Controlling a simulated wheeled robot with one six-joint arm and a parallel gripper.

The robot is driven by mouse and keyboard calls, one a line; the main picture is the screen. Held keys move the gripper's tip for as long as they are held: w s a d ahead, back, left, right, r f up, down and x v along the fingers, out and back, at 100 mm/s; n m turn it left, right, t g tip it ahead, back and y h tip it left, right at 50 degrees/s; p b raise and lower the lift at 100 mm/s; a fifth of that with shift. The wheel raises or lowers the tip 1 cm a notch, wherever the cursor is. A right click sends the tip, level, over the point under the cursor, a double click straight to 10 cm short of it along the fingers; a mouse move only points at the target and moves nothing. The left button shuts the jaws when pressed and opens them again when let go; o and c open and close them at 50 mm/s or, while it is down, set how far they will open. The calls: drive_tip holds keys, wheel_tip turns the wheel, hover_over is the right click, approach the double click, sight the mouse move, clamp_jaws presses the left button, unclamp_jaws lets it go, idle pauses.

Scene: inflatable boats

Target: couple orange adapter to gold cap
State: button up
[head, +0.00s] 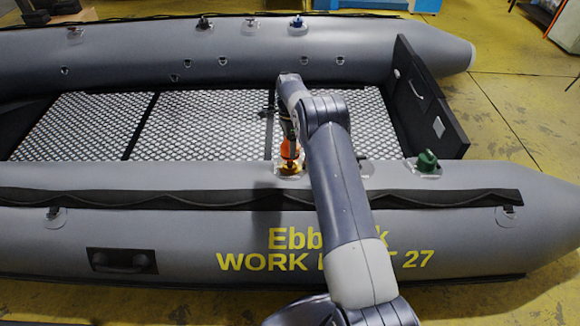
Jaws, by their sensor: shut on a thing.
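The orange adapter (290,149) is small and upright, above the near tube of the grey inflatable boat. My gripper (291,138) comes down from above and is shut on the orange adapter; its fingers are small and partly hidden. The gold cap (290,169) sits on a pale patch on top of the near tube, directly below the orange adapter. The two look in line and very close. I cannot tell whether they touch or are joined.
A green cap (427,161) stands on the near tube to the right. A blue cap (297,22) and a dark cap (204,23) are on the far tube. A black transom (428,98) closes the boat's right end. The patterned floor (200,127) is clear.

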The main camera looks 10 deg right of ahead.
drive_tip(key=shift+f, duration=0.2)
drive_tip(key=shift+s+f+b, duration=0.25)
drive_tip(key=shift+f+b, duration=0.35)
drive_tip(key=shift+f, duration=0.45)
drive_tip(key=shift+f, duration=0.1)
drive_tip(key=shift+f, duration=0.3)
drive_tip(key=shift+s+a+f+b, duration=0.1)
drive_tip(key=shift+s+f+b, duration=0.15)
drive_tip(key=shift+f+b, duration=0.5)
idle(0.8)
drive_tip(key=shift+f, duration=0.1)
drive_tip(key=m, duration=0.4)
